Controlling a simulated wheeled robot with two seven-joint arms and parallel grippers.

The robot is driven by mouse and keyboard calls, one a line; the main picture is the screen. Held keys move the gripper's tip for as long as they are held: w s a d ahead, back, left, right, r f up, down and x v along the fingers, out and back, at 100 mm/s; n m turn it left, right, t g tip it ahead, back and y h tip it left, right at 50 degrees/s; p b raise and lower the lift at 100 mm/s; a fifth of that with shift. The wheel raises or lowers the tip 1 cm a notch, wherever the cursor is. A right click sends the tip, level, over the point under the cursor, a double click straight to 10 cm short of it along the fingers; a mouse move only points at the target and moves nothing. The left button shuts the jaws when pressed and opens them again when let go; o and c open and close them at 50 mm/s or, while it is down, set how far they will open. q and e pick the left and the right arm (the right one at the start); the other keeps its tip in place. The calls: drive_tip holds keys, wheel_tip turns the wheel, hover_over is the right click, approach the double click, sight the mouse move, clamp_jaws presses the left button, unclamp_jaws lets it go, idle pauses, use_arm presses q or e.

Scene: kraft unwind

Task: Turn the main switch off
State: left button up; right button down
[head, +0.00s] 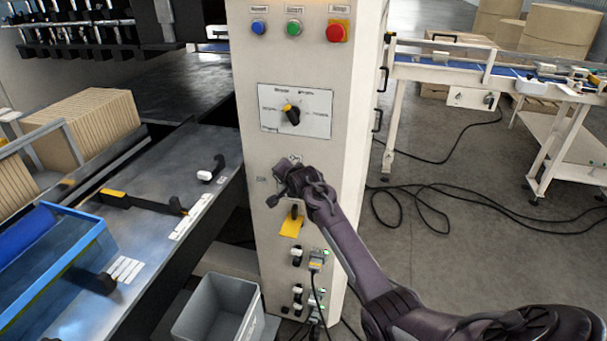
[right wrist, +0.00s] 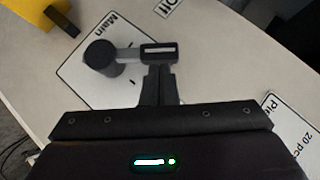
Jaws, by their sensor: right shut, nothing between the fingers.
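An "Off" label (right wrist: 172,8) sits at the top edge. In the head view, my right gripper (head: 281,184) is in front of the cabinet and hides most of the switch, just under an "On" label (head: 295,159). My left gripper is out of view.
Above on the cabinet (head: 248,100) are a dial (head: 290,114) and blue, green and red buttons. A grey bin (head: 218,310) stands at lower left. Cables lie on the floor at right.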

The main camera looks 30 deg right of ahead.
drive_tip(key=shift+w+a+f+n+g+h+b, duration=0.75)
drive_tip(key=shift+w+f+g+b, duration=0.25)
drive_tip(key=shift+b, duration=0.2)
drive_tip(key=shift+w+a+f+n+g+h+b, duration=0.7)
drive_tip(key=shift+w+a+f+g+b, duration=0.2)
drive_tip(key=shift+g+b, duration=0.25)
